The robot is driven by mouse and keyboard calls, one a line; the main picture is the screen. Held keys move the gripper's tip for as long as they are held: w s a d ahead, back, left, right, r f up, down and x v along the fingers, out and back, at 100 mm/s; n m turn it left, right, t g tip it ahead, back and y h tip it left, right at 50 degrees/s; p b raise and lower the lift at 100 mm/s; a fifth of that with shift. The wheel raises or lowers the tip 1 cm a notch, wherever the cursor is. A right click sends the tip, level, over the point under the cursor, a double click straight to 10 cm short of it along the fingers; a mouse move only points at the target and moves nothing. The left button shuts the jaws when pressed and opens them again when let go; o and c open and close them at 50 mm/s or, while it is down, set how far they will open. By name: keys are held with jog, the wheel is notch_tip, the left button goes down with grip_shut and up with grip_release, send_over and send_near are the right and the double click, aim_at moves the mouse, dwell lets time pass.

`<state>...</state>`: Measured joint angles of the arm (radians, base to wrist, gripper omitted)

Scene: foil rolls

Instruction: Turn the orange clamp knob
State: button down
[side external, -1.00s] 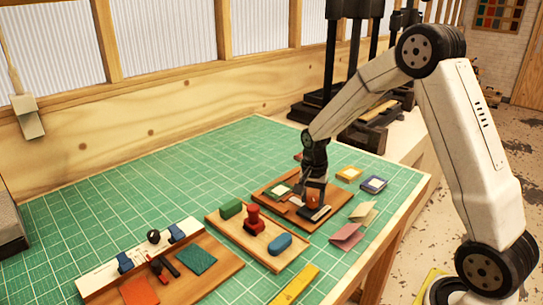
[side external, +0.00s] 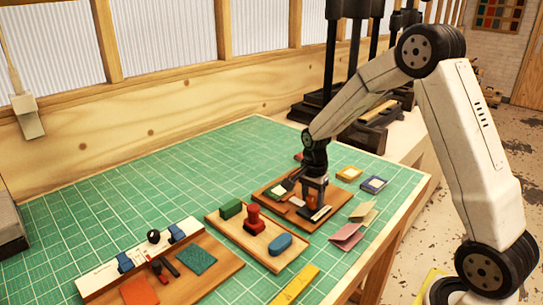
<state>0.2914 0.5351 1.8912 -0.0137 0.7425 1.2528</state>
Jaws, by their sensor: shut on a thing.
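My gripper (side external: 313,193) points down over the far wooden board (side external: 262,192) on the green mat. It is shut on the orange clamp knob (side external: 309,191), of which only a small orange patch shows between the dark fingers. The rest of the knob and its clamp are hidden by my gripper. A dark piece (side external: 289,183) juts out left of my gripper, over the board. A dark block with a pale edge (side external: 319,213) lies at the board's near right corner, just below my gripper.
A middle board holds a green block (side external: 231,208), a red knobbed piece (side external: 254,220) and a blue block (side external: 280,243). A near board carries orange (side external: 139,291) and teal (side external: 196,261) pads. Folded cards (side external: 346,236) lie right. The mat's far left is clear.

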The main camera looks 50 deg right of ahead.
aim_at(312, 200)
jog(key=shift+c, duration=0.7)
grip_release()
jog(key=shift+w+r, duration=0.1)
jog(key=shift+r, duration=3.85)
jog(key=shift+s+a+f+n, duration=0.1)
jog(key=shift+s+a+n, duration=0.15)
jog(key=shift+a+n, duration=0.25)
jog(key=s+a+f+n+t, duration=0.1)
jog(key=s+a+n, duration=0.2)
jog(key=s+n, duration=0.1)
jog(key=s+a+f+n+t, duration=0.1)
jog(key=s+a+n, duration=0.2)
jog(key=n, duration=0.3)
jog(key=s+a+f+n, duration=0.2)
jog(key=s+a+n, duration=0.2)
jog(key=a+n, duration=0.1)
jog(key=shift+s+t, duration=0.3)
jog(key=shift+t, duration=0.1)
jog(key=shift+s+a+f+n, duration=0.25)
jog(key=shift+s+n, duration=0.25)
jog(key=shift+n, duration=0.3)
